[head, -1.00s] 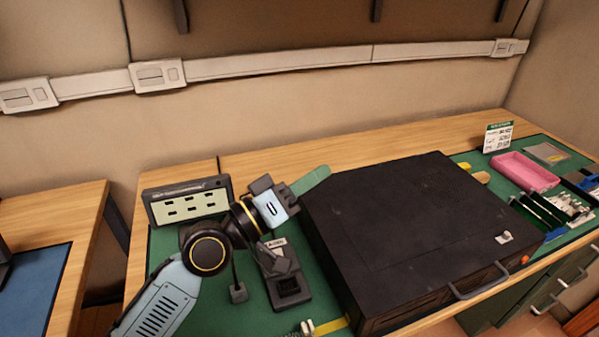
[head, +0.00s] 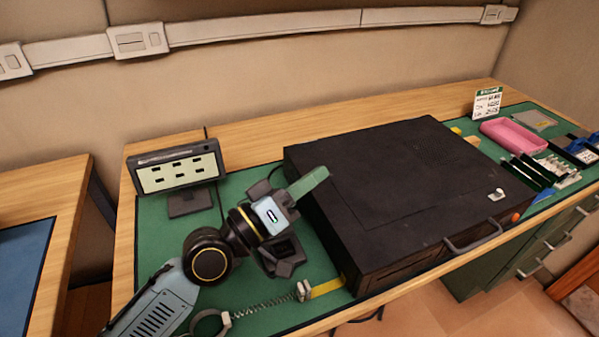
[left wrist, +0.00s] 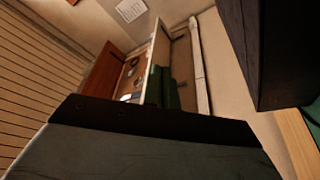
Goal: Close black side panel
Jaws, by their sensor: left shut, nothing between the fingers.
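A black computer case (head: 350,262) lies flat on the green mat. Its broad black side panel (head: 410,175) faces up and looks flat on the case; I cannot tell whether a small gap is left at its edges. My left gripper (head: 312,184) is shut and empty, its green fingers at the left edge of the panel, overlapping it in the head view. I cannot tell whether they touch it. In the left wrist view a large dark block, perhaps the case, fills the upper right. My right gripper is not in view.
A small display (head: 178,172) stands behind my left arm. A wrist strap with a coiled cord (head: 258,309) lies in front. A pink tray (head: 508,137), a price sign (head: 487,103) and tools are right of the case. The wooden strip behind the case is clear.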

